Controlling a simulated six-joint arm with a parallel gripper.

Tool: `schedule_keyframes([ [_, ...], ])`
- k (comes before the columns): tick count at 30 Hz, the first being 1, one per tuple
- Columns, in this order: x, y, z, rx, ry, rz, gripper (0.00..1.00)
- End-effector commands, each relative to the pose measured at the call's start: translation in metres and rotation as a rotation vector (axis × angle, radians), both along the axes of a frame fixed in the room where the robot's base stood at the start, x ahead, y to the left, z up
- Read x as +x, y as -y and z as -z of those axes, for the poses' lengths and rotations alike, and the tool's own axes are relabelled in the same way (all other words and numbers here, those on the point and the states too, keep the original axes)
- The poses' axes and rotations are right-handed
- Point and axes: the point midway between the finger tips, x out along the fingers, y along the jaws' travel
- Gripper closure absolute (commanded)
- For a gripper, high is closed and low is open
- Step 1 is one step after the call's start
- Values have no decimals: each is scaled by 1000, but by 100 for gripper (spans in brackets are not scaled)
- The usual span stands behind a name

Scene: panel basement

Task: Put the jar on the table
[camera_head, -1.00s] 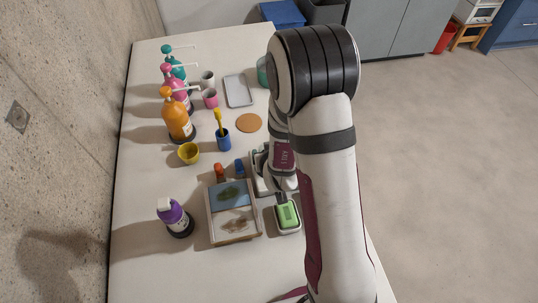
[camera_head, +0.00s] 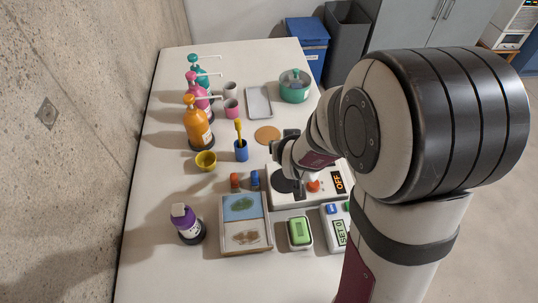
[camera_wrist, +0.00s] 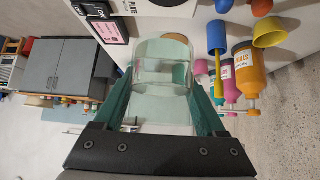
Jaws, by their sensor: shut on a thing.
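My gripper (camera_wrist: 161,82) is shut on a clear, pale-green glass jar (camera_wrist: 160,62), seen between its two teal fingers in the wrist view. In the head view, dark parts of my gripper (camera_head: 285,142) show over the hot plate (camera_head: 312,197), beside its dark round plate. The jar cannot be made out there. The white table (camera_head: 150,270) runs along the wall. Whether the jar touches anything below it cannot be told.
The hot plate reads OFF. A two-part tray (camera_head: 245,248), a green block in a white dish (camera_head: 299,231) and a purple bottle (camera_head: 186,222) stand in front. Pump bottles (camera_head: 197,125), a blue cup (camera_head: 241,151) and a yellow cup (camera_head: 205,161) are left. A cork disc (camera_head: 267,135) lies behind.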

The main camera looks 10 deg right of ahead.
Motion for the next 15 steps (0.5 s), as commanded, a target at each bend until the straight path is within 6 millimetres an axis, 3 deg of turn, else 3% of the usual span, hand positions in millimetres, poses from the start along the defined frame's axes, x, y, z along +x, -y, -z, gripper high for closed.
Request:
schedule_keyframes([
  [8,10,-12,-7,-2,3,-91,97],
  [15,25,-58,-2,0,1,-369,97],
])
